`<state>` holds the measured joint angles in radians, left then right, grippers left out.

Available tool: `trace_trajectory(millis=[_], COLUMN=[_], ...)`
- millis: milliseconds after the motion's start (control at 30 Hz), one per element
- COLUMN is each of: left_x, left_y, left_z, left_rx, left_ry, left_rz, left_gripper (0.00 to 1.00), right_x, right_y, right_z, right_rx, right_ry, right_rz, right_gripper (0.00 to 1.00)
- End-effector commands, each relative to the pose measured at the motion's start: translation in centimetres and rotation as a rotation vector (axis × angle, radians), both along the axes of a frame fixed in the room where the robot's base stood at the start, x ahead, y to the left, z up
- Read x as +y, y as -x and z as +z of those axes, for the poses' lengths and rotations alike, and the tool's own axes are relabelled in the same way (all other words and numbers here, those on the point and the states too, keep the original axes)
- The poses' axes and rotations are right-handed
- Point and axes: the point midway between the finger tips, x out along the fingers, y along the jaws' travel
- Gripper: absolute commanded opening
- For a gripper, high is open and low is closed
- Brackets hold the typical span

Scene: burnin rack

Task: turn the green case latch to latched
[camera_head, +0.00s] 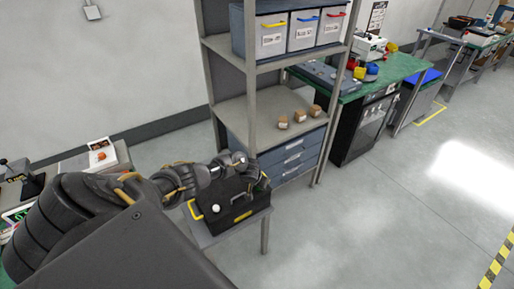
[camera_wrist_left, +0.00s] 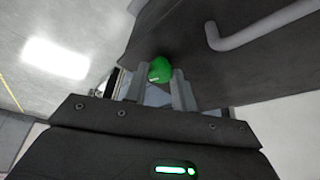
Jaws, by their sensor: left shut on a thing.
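The black case (camera_head: 225,219) with yellow trim sits on a small stand in the head view, below the shelf rack. My left arm reaches over it from the left, and its gripper is at the case's far right side, mostly hidden by my own arm. In the left wrist view, the green latch (camera_wrist_left: 159,68) shows as a rounded green knob between the two fingers of my left gripper (camera_wrist_left: 158,84). The gripper is shut on it. The latch's turned position cannot be told. The green latch is hidden in the head view. My right gripper is in neither view.
The grey shelf rack (camera_head: 223,88) stands close behind the case, holding bins on top and several small brown boxes (camera_head: 299,115) on its middle shelf. A green-topped bench (camera_head: 400,67) is farther right. The floor (camera_head: 370,220) right of the stand is clear.

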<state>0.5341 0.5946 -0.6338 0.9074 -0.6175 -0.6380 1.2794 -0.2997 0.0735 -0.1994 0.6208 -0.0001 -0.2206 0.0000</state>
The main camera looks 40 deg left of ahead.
Motion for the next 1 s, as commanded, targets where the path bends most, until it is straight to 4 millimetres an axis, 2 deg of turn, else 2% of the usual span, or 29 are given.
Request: trace_trajectory(millis=[100, 400, 1000], left_x=[-0.1, 0.0, 0.0], left_y=[0.0, -0.1, -0.2], left_z=[0.3, 0.1, 0.1], left_rx=[0.001, -0.001, -0.003], left_ry=[0.001, -0.001, -0.002], left_rz=[0.08, 0.2, 0.233], left_gripper=[0.04, 0.04, 0.04], right_x=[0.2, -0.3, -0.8], right_y=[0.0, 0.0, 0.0], right_z=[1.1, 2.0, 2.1], right_rx=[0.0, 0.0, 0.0], right_ry=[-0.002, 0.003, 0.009], right_rz=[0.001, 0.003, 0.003], right_gripper=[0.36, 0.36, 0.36])
